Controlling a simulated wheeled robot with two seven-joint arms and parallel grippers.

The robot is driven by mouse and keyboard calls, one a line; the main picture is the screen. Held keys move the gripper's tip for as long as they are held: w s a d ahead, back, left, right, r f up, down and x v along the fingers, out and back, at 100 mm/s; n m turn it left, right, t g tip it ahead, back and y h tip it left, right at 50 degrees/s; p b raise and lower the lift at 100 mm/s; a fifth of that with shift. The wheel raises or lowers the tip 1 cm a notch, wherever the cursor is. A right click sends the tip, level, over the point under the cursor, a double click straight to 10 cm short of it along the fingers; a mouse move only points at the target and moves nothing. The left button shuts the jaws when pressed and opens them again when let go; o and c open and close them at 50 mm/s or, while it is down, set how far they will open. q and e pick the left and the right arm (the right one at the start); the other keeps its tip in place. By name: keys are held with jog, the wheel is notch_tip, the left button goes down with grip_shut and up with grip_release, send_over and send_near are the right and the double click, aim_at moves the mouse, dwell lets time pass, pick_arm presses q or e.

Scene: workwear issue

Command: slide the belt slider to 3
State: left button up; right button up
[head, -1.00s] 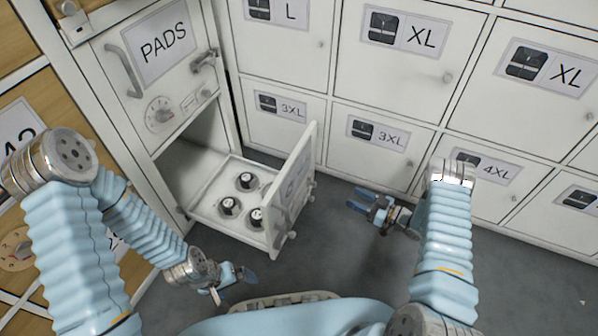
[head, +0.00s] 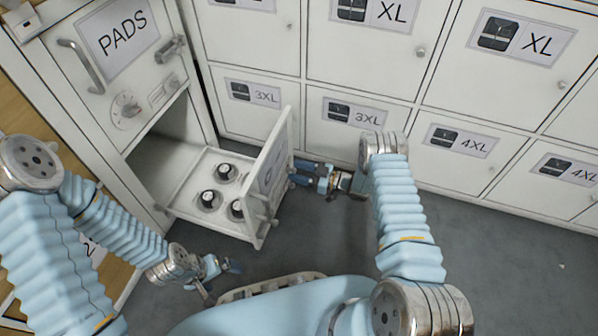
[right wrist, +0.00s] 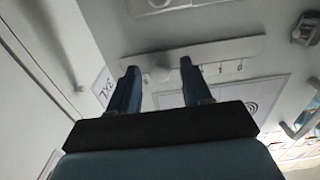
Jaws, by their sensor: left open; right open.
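In the right wrist view, a pale slider plate (right wrist: 215,55) with tick marks and small digits, of which a 1 and a 0 can be read, lies on a pale panel. A small blurred pale knob (right wrist: 160,74) shows on it between my fingers; its setting cannot be read. My right gripper (right wrist: 159,66) is open, fingers either side of the knob; contact is unclear. In the head view my right gripper (head: 297,174) is beside the outer face of the pulled-out drawer's front (head: 268,178). My left gripper (head: 224,268) is open and empty, low in front of the drawer.
Closed lockers (head: 365,120) line the back. Grey floor (head: 480,235) is free at right.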

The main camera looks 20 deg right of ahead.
jog(key=shift+a, duration=0.1)
grip_shut()
dwell(0.3)
jog(key=shift+s+a+p, duration=0.35)
jog(key=shift+s+a, duration=0.35)
jog(key=shift+s, duration=0.35)
grip_release()
jog(key=shift+d, duration=0.1)
jog(key=v, duration=1.3)
jog(key=shift+s+d+p, duration=0.25)
jog(key=shift+p, duration=0.1)
